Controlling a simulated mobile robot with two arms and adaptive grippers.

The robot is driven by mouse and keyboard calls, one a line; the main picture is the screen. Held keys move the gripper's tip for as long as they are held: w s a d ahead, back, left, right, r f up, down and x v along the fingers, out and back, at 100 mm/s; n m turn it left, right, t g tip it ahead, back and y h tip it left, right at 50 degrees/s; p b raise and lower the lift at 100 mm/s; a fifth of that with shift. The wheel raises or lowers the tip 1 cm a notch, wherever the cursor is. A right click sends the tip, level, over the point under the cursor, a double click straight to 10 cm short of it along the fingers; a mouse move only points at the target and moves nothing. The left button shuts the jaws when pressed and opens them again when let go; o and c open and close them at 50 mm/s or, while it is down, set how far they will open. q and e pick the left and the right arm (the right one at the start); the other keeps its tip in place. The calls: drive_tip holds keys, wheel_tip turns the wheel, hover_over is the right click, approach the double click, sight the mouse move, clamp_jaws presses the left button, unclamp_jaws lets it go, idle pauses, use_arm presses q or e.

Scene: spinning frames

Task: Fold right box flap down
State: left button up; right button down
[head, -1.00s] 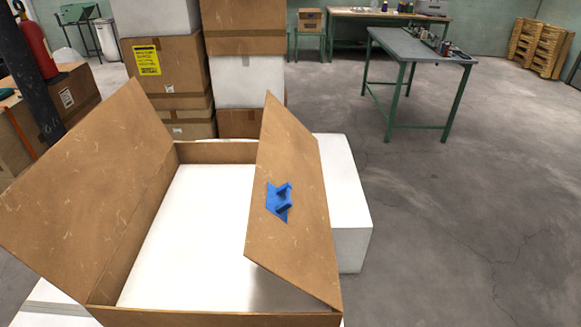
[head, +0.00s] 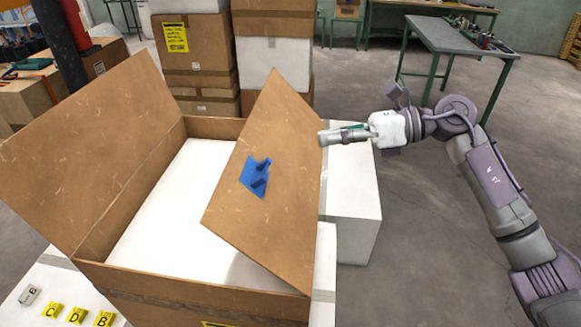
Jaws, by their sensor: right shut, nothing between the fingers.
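An open cardboard box stands in front of me on white blocks; its front wall (head: 190,292) faces me. Its right flap (head: 268,215) leans inward over the box's right part, with a blue handle-like piece (head: 256,178) on its upper face. The left flap (head: 85,150) stands up and leans outward to the left. My right gripper (head: 326,137) is shut and empty, its tip at or very close to the right flap's outer edge; I cannot tell if it touches. My left gripper is not in view.
Yellow tags (head: 77,315) lie on the white surface at the front left. Stacked boxes (head: 195,60) stand behind the box. A green-legged table (head: 440,35) stands at the back right.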

drive_tip(key=s+d+r+n+h, duration=0.2)
drive_tip(key=s+n+h, duration=0.1)
drive_tip(key=p, duration=0.6)
approach(267, 169)
drive_tip(key=x, duration=0.6)
drive_tip(key=shift+r, duration=0.15)
drive_tip(key=shift+w+a+f, duration=0.1)
drive_tip(key=shift+a+f, duration=0.35)
drive_tip(key=shift+a, duration=0.1)
